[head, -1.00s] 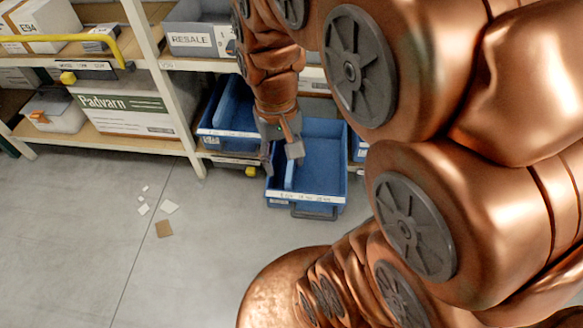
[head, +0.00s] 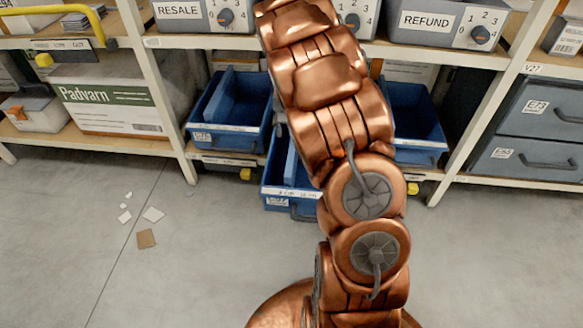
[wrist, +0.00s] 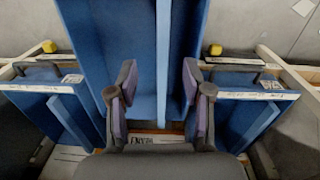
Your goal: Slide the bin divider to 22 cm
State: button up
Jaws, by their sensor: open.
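The blue bin (head: 268,176) is pulled out from the lower shelf, with a white marked strip (head: 283,192) along its front edge; its right part is hidden behind my arm. Its divider (head: 290,166) shows as a thin blue panel inside. In the wrist view the divider (wrist: 163,50) is an upright pale-edged panel running along the bin (wrist: 130,30). My gripper (wrist: 159,82) is open, with one finger on each side of the divider's line and gaps visible on both sides. The gripper is hidden in the head view. The strip's numbers are too small to read.
Blue bins stand left (head: 228,135) and right (head: 416,125) of it. Dial boxes, one marked REFUND (head: 440,22), sit on the shelf above. A rack post (head: 165,95) stands left. Paper scraps (head: 147,238) lie on open floor in front.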

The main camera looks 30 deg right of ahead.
jog(key=b, duration=0.3)
send_over(292, 155)
jog(key=shift+m, duration=0.3)
notch_tip(292, 155, down, 9)
jog(key=shift+w+f, duration=0.1)
jog(key=shift+w, duration=0.05)
jog(key=shift+f+b, duration=1.1)
jog(key=shift+f, duration=2.65)
grip_shut()
